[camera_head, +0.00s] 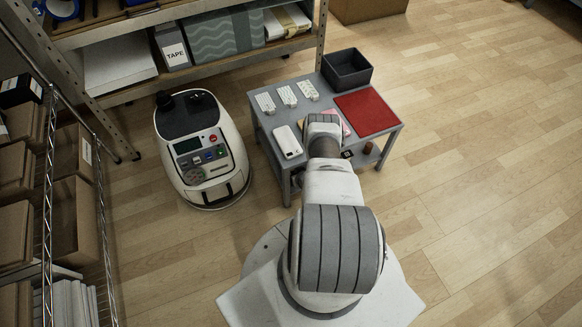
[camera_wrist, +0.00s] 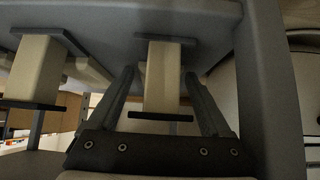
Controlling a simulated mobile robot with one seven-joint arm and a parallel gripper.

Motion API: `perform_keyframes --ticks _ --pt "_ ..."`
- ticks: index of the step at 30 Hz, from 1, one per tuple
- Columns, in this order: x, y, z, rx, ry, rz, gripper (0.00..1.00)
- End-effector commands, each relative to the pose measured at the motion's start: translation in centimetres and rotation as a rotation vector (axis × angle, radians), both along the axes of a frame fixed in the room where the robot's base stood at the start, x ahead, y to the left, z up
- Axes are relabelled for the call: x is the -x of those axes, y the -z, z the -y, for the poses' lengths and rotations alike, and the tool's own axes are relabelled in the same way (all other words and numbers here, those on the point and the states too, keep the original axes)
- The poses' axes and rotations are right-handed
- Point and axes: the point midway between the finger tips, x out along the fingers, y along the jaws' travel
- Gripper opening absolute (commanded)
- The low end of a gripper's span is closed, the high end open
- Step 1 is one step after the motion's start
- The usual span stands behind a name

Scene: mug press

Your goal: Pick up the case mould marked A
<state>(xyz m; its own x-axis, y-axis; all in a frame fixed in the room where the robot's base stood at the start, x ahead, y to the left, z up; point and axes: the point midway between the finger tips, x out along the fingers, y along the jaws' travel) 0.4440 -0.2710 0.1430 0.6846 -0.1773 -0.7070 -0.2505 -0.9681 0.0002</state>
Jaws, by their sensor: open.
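In the wrist view my gripper (camera_wrist: 159,76) is open, with one finger on each side of a cream block (camera_wrist: 162,80) that has dark plates at both ends. A gap shows between the block and the fingers, and I cannot tell whether they touch it. A similar cream block (camera_wrist: 34,68) is to the left. I can read no letter A on either, so I cannot tell which mould this is. In the head view my arm reaches over the grey table (camera_head: 262,127) and hides the gripper's fingers and what is below them.
A white machine (camera_head: 203,150) stands left of the table. Open floor lies to the right.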

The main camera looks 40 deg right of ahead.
Motion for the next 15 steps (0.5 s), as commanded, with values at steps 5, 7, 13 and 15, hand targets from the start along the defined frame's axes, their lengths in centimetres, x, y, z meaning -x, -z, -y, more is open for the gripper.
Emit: perform_keyframes --ticks 5,7,13,15 --pt "0.00 0.00 -0.01 0.000 0.000 0.000 0.57" --pt "0.00 0.00 0.00 0.000 0.000 0.000 0.45" --pt "0.00 0.00 0.00 0.000 0.000 0.000 0.09" --pt "-0.01 -0.01 0.00 0.000 0.000 0.000 0.00"
